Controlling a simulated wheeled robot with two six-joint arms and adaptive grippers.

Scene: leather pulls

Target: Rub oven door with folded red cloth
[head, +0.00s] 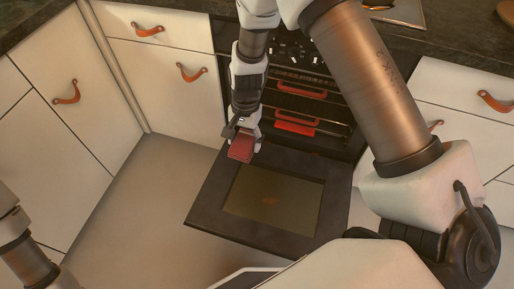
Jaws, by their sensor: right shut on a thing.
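The folded red cloth (241,147) is held in my right gripper (243,131), which is shut on it. The cloth hangs over the upper left part of the oven door (205,196). I cannot tell whether the cloth touches the door. My left arm (25,255) shows at the lower left edge, and its gripper is out of the picture.
The open oven (310,105) has red-edged racks (296,128) inside. White cabinets with leather pulls (67,92) stand on both sides. A dark countertop (460,50) runs along the back. Bare floor (150,190) lies left of the door.

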